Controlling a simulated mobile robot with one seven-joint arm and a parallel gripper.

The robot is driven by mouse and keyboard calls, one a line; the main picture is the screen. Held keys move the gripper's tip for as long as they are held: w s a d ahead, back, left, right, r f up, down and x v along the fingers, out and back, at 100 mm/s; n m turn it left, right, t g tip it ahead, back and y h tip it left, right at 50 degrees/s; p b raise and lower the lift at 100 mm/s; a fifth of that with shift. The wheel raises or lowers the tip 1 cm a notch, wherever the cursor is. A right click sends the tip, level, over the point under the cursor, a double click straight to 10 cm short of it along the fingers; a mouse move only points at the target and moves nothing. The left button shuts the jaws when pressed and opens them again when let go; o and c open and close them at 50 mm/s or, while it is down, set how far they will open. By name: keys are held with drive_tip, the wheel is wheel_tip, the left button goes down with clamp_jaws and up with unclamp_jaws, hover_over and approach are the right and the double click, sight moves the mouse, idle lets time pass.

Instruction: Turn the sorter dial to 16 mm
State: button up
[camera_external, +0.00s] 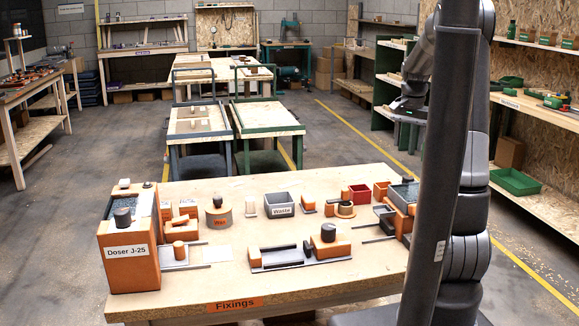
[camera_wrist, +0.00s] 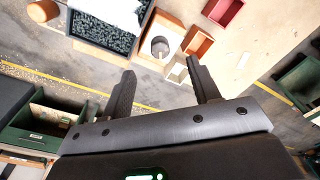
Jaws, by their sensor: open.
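No label reading sorter or 16 mm is legible, so I cannot tell for certain which part is the sorter dial. In the wrist view a grey round knob (camera_wrist: 160,46) sits on a pale block, beside a hopper of dark gravel (camera_wrist: 112,22). The hopper also shows at the table's right end in the external view (camera_external: 403,192), partly hidden by my column. My gripper (camera_wrist: 163,82) is open and empty, its fingers apart below the knob in the wrist view. In the external view my gripper (camera_external: 405,105) is raised well above the table, apart from everything on it.
The wooden table (camera_external: 230,290) carries the orange Doser J-25 (camera_external: 130,255), a Wax pot (camera_external: 218,217), a grey Waste bin (camera_external: 279,205) and an orange unit with a dark knob (camera_external: 328,234). A red box (camera_external: 358,194) stands near the hopper. Green shelving (camera_external: 388,85) stands behind my gripper.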

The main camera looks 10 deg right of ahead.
sight(408, 176)
drive_tip(key=shift+m+g, duration=0.3)
drive_tip(key=shift+m, duration=0.2)
drive_tip(key=f, duration=0.4)
drive_tip(key=w+d+f, duration=0.1)
drive_tip(key=f, duration=0.4)
drive_tip(key=d+f, duration=0.1)
drive_tip(key=f, duration=0.3)
drive_tip(key=shift+w+d+f, duration=0.15)
drive_tip(key=shift+w+d, duration=0.05)
drive_tip(key=shift+w, duration=0.2)
drive_tip(key=c, duration=1)
